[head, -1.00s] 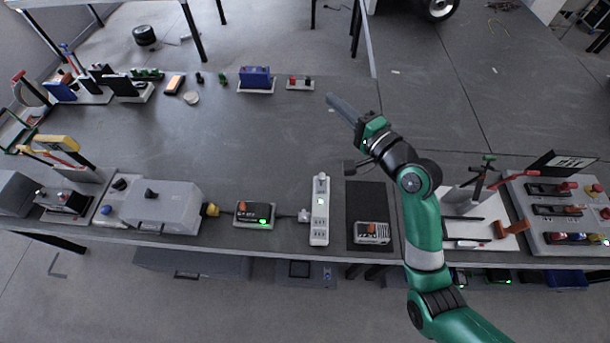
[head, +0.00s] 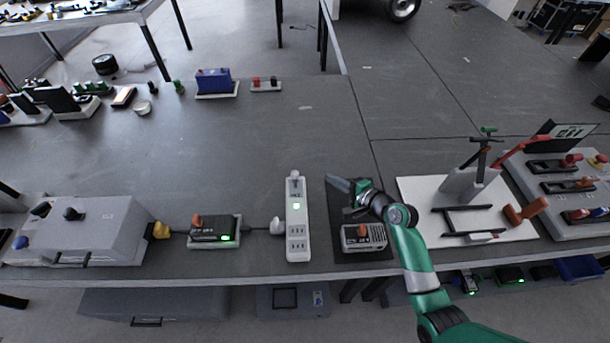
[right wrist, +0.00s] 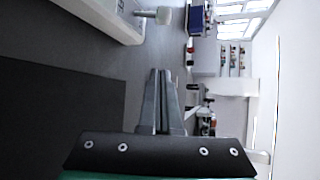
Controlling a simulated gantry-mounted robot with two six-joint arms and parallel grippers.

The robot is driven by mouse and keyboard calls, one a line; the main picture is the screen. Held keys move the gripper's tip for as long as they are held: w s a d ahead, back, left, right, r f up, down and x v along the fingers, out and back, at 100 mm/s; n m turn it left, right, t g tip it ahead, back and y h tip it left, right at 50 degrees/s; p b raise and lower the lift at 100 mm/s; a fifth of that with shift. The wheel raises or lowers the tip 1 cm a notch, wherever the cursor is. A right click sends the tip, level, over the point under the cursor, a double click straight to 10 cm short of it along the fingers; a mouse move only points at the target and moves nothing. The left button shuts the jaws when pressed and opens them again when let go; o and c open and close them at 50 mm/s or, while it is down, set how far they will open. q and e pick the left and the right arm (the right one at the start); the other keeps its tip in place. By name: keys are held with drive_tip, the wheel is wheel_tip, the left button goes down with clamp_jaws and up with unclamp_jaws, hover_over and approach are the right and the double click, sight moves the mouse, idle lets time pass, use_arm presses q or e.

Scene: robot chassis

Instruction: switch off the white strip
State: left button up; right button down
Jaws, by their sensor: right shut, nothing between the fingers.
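The white strip (head: 297,222) lies lengthwise on the table near its front edge. A small green light shows near its upper part, and a plug sits at its far end. My right gripper (head: 330,180) is shut and empty, just right of the strip's upper part and apart from it. In the right wrist view my shut fingers (right wrist: 159,78) point ahead, and the white strip (right wrist: 104,18) shows at the upper left. My left gripper does not show.
A grey box with an orange knob (head: 364,237) stands on a black mat (head: 336,222) right of the strip. A black unit with a green light (head: 213,231) is cabled to the strip's left. A white board (head: 415,195) with frames stands farther right.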

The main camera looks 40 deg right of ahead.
sight(295, 174)
drive_tip(key=shift+w+f, duration=0.1)
drive_tip(key=b+x, duration=0.3)
drive_tip(key=x, duration=0.2)
drive_tip(key=b+x, duration=0.3)
drive_tip(key=x, duration=0.2)
drive_tip(key=shift+f, duration=0.25)
drive_tip(key=a, duration=0.1)
drive_tip(key=a+r+p, duration=0.1)
drive_tip(key=a, duration=0.1)
drive_tip(key=shift+s+a+r, duration=0.15)
drive_tip(key=shift+s+r, duration=0.2)
drive_tip(key=shift+r, duration=0.05)
drive_tip(key=shift+a+r, duration=0.1)
drive_tip(key=shift+a, duration=0.15)
drive_tip(key=shift+a, duration=0.1)
drive_tip(key=shift+s+t, duration=0.15)
drive_tip(key=shift+t, duration=0.15)
